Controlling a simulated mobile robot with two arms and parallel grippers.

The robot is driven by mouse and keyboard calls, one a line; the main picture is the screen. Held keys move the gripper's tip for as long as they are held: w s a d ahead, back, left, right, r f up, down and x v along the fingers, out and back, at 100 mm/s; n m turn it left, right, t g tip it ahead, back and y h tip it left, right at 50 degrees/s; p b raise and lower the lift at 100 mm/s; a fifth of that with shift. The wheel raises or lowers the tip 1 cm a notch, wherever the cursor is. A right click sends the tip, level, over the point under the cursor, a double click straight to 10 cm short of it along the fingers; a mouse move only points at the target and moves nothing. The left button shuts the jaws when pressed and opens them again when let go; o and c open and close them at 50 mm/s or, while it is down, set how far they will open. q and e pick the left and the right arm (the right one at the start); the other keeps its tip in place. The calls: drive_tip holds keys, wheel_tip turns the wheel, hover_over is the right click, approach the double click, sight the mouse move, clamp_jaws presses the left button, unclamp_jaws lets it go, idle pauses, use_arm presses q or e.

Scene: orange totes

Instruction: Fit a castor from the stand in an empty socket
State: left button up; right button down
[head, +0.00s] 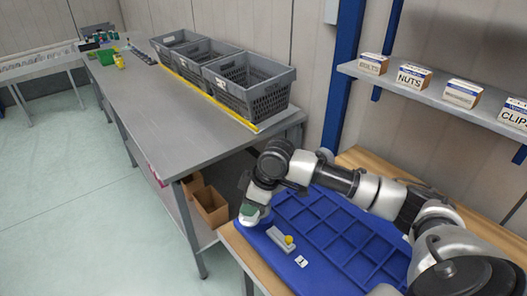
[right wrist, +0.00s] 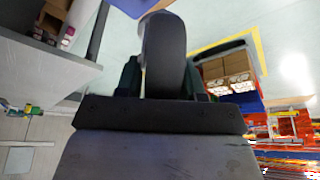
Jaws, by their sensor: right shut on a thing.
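My right gripper (head: 251,212) hangs at the left edge of the blue tray in the head view. In the right wrist view it is shut on a dark wheel, which looks like the castor (right wrist: 165,48), with a green finger on each side. The castor cannot be made out in the head view. No empty socket can be made out. My left gripper is not in view.
The blue tray (head: 312,221) has several compartments and lies on a wooden bench. A grey metal table (head: 165,108) with several grey crates (head: 250,86) stands to the left. A shelf (head: 425,94) with labelled boxes hangs at the right. Brown bins (head: 210,206) sit under the metal table.

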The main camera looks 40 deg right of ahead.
use_arm(q)
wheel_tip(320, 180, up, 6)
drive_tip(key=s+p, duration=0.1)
drive_tip(key=p, duration=0.3)
use_arm(e)
drive_tip(key=w+d+r+n+g+y, duration=0.1)
drive_tip(key=w+d+r+n, duration=0.1)
drive_tip(key=d+r+n, duration=0.25)
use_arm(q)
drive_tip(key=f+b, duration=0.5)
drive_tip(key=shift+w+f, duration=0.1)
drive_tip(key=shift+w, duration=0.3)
use_arm(e)
drive_tip(key=shift+m, duration=0.25)
drive_tip(key=f, duration=0.4)
drive_tip(key=shift+s+d+f, duration=0.1)
drive_tip(key=shift+d, duration=0.3)
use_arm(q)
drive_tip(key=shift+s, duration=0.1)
use_arm(e)
drive_tip(key=shift+f, duration=0.45)
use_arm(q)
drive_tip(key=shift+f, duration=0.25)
use_arm(e)
drive_tip(key=shift+f, duration=1.1)
use_arm(q)
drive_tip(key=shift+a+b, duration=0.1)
drive_tip(key=shift+b, duration=0.2)
use_arm(e)
drive_tip(key=shift+f, duration=0.3)
